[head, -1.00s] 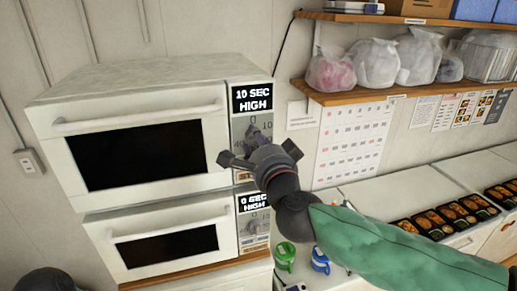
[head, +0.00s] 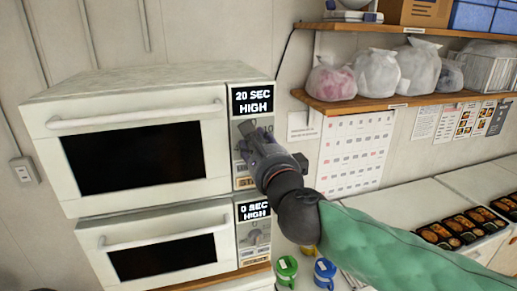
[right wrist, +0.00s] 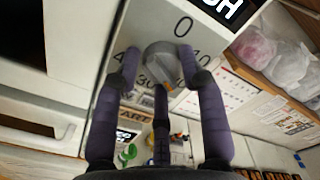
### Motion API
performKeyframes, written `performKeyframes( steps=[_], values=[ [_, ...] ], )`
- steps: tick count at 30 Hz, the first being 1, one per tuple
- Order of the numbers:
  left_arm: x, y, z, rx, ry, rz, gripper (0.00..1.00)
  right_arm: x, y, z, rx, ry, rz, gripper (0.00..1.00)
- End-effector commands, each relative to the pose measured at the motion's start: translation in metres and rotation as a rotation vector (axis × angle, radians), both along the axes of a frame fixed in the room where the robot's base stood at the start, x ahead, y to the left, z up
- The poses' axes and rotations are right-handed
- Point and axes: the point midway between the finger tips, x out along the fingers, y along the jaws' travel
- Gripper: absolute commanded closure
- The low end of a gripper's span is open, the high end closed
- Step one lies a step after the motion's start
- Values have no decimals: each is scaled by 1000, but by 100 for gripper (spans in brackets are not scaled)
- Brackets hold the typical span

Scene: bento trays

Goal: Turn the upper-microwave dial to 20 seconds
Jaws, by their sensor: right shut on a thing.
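The upper microwave (head: 130,150) stands stacked on the lower one, and its display (head: 252,99) reads "20 SEC HIGH". The upper dial is mostly hidden behind my right gripper (head: 252,137) in the head view. In the right wrist view the grey dial (right wrist: 160,62) shows between the fingers of my right gripper (right wrist: 160,70), which is shut on it. Numbers, including 0 and 30, ring the dial. The START button (head: 245,183) is just below the gripper. My left gripper is not in view.
The lower microwave (head: 160,250) displays "0 SEC HIGH", with its own dial (head: 254,236). Green (head: 286,268) and blue (head: 324,271) mugs stand below on the right. Shelves with bags (head: 376,72) and a counter with bento trays (head: 450,232) are to the right.

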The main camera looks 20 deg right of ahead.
Motion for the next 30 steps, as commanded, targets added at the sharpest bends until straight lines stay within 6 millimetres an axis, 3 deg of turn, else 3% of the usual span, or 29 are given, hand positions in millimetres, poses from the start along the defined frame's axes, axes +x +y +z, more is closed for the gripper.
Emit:
performKeyframes(
  steps=[15,16,18,30],
  values=[
    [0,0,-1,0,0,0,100,-1,1,4,22,-6,3,92],
    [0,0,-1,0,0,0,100,-1,1,4,22,-6,3,56],
    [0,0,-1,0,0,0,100,-1,0,4,22,-6,3,37],
    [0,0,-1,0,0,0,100,-4,-1,3,22,-5,0,37]
  ],
)
